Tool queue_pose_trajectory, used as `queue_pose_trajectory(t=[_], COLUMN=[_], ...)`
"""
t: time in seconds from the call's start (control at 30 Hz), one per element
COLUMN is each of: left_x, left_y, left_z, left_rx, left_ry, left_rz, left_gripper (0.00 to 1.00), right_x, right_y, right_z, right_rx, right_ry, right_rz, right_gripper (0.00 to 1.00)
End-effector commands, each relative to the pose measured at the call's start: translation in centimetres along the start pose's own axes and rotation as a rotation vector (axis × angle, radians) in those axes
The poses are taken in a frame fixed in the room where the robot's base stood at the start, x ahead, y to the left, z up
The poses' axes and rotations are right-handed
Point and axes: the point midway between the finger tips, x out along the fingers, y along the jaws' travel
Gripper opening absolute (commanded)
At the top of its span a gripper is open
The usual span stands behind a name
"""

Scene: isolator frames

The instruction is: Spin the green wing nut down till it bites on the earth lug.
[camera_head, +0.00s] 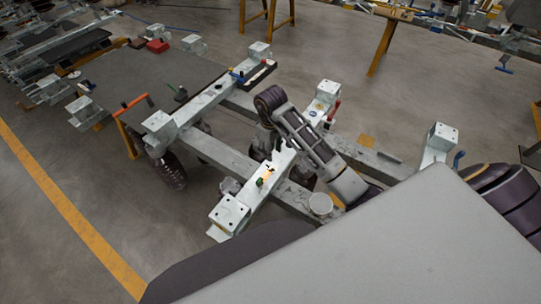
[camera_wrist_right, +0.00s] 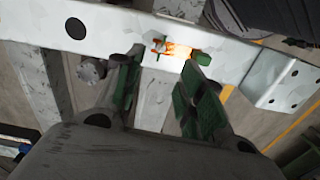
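The green wing nut (camera_head: 261,182) is small and sits on top of a pale perforated crossbar (camera_head: 233,210), beside the orange-yellow earth lug (camera_head: 268,174). In the right wrist view the lug (camera_wrist_right: 176,48) looks bright orange, with green parts of the wing nut (camera_wrist_right: 203,42) at its edge. I cannot tell whether the nut touches the lug. My right gripper (camera_wrist_right: 163,72) is open, with nothing between its green-padded fingers, which point toward the lug and nut. In the head view its fingers are small and dark above the bar. My left gripper is not in view.
The crossbar lies over grey frame rails (camera_head: 215,152). Open floor (camera_head: 80,170) lies at left.

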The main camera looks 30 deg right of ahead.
Motion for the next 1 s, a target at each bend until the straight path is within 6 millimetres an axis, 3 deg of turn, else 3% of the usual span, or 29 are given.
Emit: queue_pose_trajectory(t=[0.2,0.7,1.0], left_x=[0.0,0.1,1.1], left_y=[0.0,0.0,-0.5], left_z=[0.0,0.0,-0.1], left_rx=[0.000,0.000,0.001], left_ry=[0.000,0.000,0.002], left_rz=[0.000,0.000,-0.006], left_gripper=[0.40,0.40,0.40], right_x=[-1.6,-1.9,-2.7], right_y=[0.0,0.0,-1.5], right_z=[-0.1,-0.2,-2.6], right_rx=[0.000,-0.013,-0.241], right_ry=[0.004,0.006,0.043], right_rz=[0.000,0.000,0.004], right_gripper=[0.39,0.38,0.38])
